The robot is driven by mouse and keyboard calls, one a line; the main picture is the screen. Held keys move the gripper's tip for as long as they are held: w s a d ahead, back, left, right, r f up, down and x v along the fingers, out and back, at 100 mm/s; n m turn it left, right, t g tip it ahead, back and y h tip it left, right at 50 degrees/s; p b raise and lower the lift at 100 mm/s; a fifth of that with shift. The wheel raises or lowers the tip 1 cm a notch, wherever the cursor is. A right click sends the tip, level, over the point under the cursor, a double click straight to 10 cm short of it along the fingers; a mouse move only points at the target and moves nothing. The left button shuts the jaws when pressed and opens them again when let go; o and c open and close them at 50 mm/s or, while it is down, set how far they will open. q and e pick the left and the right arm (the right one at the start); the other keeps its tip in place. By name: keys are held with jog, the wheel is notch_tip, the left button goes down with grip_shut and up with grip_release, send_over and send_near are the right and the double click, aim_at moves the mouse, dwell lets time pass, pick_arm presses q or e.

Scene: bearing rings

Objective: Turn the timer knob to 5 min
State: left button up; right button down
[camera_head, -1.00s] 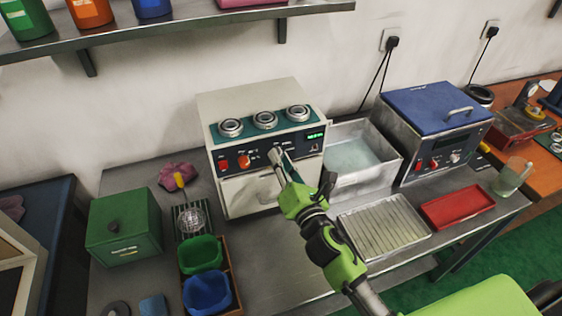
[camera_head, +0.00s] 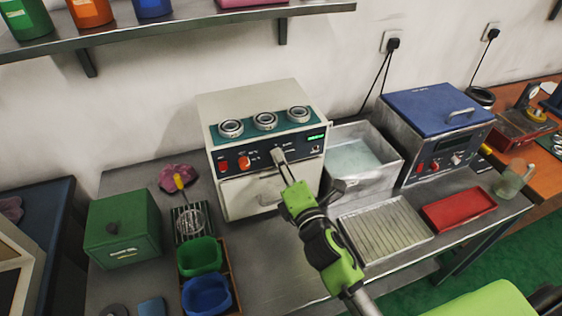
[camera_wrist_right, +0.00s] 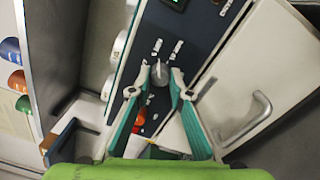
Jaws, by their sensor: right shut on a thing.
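The white machine (camera_head: 252,190) stands on the steel bench with a dark control panel along its front. A small grey knob (camera_wrist_right: 160,72) sits on that panel. My right gripper (camera_head: 279,155) is shut on this knob, with one finger on each side of it in the right wrist view (camera_wrist_right: 160,77). In the head view the gripper covers the knob. A lit green display (camera_head: 316,138) is at the panel's right end. My left gripper is not in view.
A red switch (camera_head: 223,166) and an orange-red knob (camera_head: 244,162) are left on the same panel. Bearing rings (camera_head: 264,120) sit on the machine's top. A water basin (camera_head: 365,187) and a blue-lidded unit (camera_head: 437,105) stand to the right.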

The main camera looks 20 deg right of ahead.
jog(key=c, duration=1.9)
grip_release()
jog(key=s, duration=1.2)
jog(key=shift+d+f, duration=0.25)
jog(key=shift+d, duration=0.05)
